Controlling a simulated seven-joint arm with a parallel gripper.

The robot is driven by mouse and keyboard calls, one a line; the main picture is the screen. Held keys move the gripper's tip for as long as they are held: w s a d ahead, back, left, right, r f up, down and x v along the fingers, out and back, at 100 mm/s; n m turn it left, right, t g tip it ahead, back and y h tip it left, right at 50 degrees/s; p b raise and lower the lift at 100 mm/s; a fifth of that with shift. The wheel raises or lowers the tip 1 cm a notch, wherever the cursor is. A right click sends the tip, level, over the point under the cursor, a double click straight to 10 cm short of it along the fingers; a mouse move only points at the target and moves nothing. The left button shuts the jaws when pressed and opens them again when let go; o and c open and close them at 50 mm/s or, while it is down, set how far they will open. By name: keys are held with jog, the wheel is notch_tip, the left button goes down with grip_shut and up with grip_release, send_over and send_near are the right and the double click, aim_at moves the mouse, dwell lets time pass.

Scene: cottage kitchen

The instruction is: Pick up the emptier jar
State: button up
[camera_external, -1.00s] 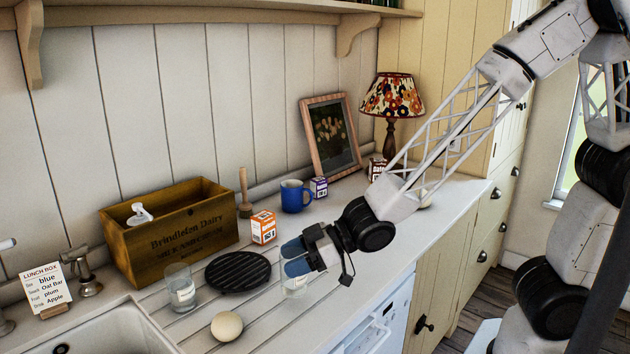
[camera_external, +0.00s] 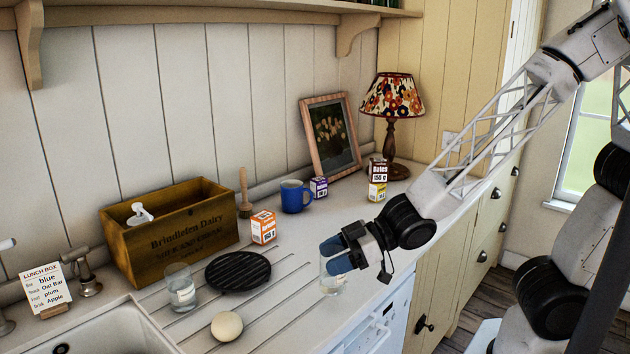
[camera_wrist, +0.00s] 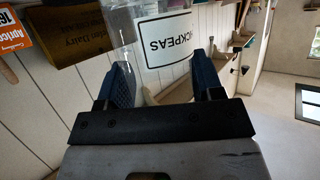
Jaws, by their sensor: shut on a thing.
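A clear glass jar (camera_external: 332,284) with a white label hangs below my gripper (camera_external: 336,254), near the counter's front edge. My blue fingers are shut on it. In the wrist view the label of this jar (camera_wrist: 165,40) reads "...CKPEAS", upside down, between my fingertips (camera_wrist: 165,75). I cannot make out its fill level, nor whether its base is clear of the counter. A second clear jar (camera_external: 180,288) with a white label stands upright on the counter at the left, left of the black round trivet. Its contents are too small to judge.
Between the jars lie the black trivet (camera_external: 238,271) and a pale round ball (camera_external: 227,325). Behind are a wooden crate (camera_external: 170,229), an orange box (camera_external: 263,227), a blue mug (camera_external: 295,196) and a Dates box (camera_external: 378,172). The sink (camera_external: 95,335) is front left.

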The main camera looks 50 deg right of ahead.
jog(key=shift+s+d+r, duration=0.1)
jog(key=shift+s+d, duration=0.55)
jog(key=shift+s, duration=0.2)
jog(key=shift+s+d+r, duration=0.1)
jog(key=shift+s+d, duration=0.55)
jog(key=shift+s, duration=0.15)
jog(key=shift+s+d, duration=0.1)
